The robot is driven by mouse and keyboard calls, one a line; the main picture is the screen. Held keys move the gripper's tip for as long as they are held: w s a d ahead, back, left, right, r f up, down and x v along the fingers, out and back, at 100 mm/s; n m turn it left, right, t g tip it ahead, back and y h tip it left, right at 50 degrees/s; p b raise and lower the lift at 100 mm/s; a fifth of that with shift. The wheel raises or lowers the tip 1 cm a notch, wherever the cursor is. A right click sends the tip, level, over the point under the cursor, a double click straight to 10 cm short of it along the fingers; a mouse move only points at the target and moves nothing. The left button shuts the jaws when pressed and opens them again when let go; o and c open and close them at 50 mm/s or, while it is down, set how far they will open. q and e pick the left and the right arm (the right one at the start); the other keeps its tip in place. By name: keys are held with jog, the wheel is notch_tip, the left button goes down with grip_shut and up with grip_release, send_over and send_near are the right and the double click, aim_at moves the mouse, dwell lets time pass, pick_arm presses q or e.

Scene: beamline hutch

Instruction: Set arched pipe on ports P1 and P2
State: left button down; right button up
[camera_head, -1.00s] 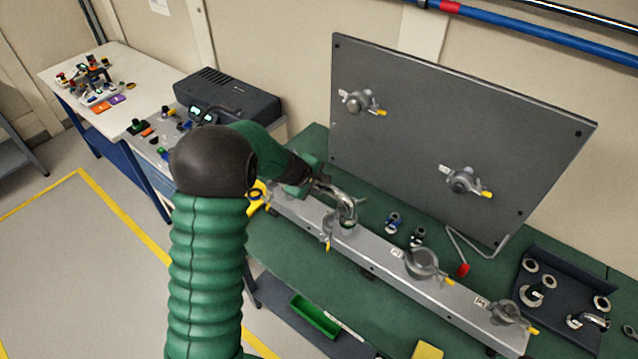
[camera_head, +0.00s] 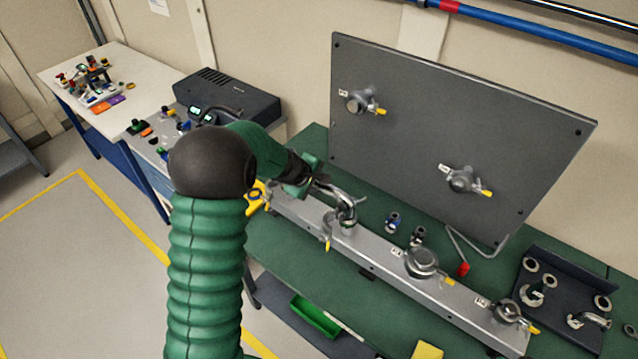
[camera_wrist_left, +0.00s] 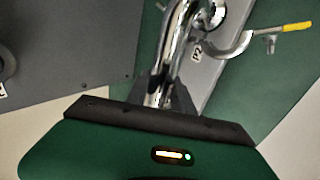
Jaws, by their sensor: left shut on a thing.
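The arched pipe (camera_head: 346,204) is bright metal. My left gripper (camera_head: 322,181) is shut on it; the wrist view also shows the pipe (camera_wrist_left: 178,55) between the fingers (camera_wrist_left: 166,97). The pipe's near bend comes down at the port P2 clamp (camera_head: 329,230) on the grey rail (camera_head: 380,259). I cannot tell whether its end touches the port. My arm hides most of the rail's left end; a yellow handle (camera_head: 255,199) shows there. My right gripper is not in view.
Two more rail ports carry clamps (camera_head: 421,262) and (camera_head: 507,312) to the right. A grey upright panel (camera_head: 450,120) with two clamped ports stands behind. Small fittings (camera_head: 393,221) lie between rail and panel. A dark tray (camera_head: 555,265) holds pipe parts at right.

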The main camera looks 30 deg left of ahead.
pick_arm(q)
jog(key=c, duration=1)
grip_release()
jog(key=shift+s, duration=0.1)
